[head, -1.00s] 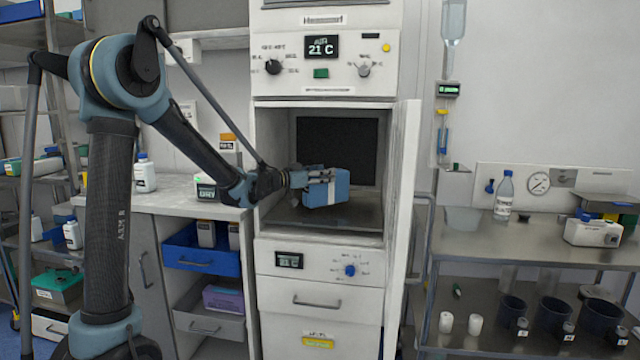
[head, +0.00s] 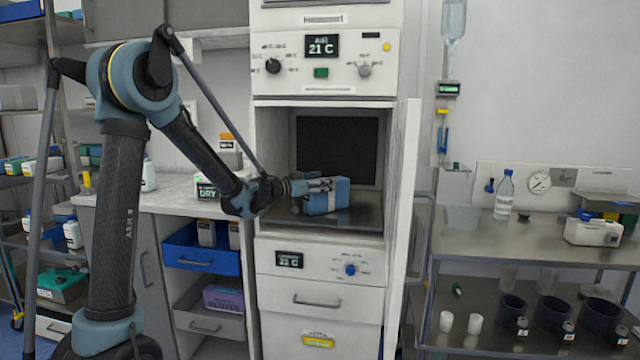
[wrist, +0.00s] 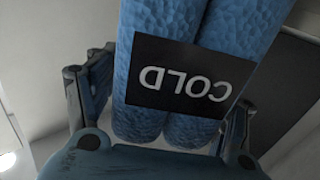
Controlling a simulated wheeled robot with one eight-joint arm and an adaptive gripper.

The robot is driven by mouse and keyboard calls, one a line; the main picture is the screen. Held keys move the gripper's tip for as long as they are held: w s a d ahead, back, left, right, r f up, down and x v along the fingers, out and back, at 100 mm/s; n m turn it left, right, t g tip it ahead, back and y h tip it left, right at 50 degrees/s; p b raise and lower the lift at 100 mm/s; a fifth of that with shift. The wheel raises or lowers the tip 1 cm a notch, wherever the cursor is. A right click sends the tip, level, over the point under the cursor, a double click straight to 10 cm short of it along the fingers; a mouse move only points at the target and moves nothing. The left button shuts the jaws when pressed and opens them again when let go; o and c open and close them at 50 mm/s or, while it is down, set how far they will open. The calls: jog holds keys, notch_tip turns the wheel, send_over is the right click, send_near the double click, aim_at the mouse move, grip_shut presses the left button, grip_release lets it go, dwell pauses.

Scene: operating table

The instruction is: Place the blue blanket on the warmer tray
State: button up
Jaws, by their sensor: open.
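The blue blanket (head: 340,196) is a folded bundle on the warmer tray (head: 365,217), inside the open warmer compartment. In the head view its underside appears to meet the tray. In the wrist view the blanket (wrist: 215,40) shows two rolled blue folds and a dark band reading COLD, upside down. My gripper (head: 322,186) reaches into the compartment from the left, at the blanket's left end. Its fingers (wrist: 165,100) are open, one on each side of the blanket, with a gap visible at the left finger. Contact at the right finger is hard to tell.
The warmer's open door (head: 402,200) stands out along the right side of the compartment. A counter (head: 165,190) with bottles and open drawers lies to the left. A steel cart (head: 480,240) stands to the right. The tray has bare room around the blanket.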

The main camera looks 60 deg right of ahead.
jog(key=shift+r, duration=0.1)
jog(key=shift+w+a, duration=0.15)
jog(key=shift+a, duration=0.2)
jog(key=v, duration=1.1)
jog(key=shift+a, duration=0.15)
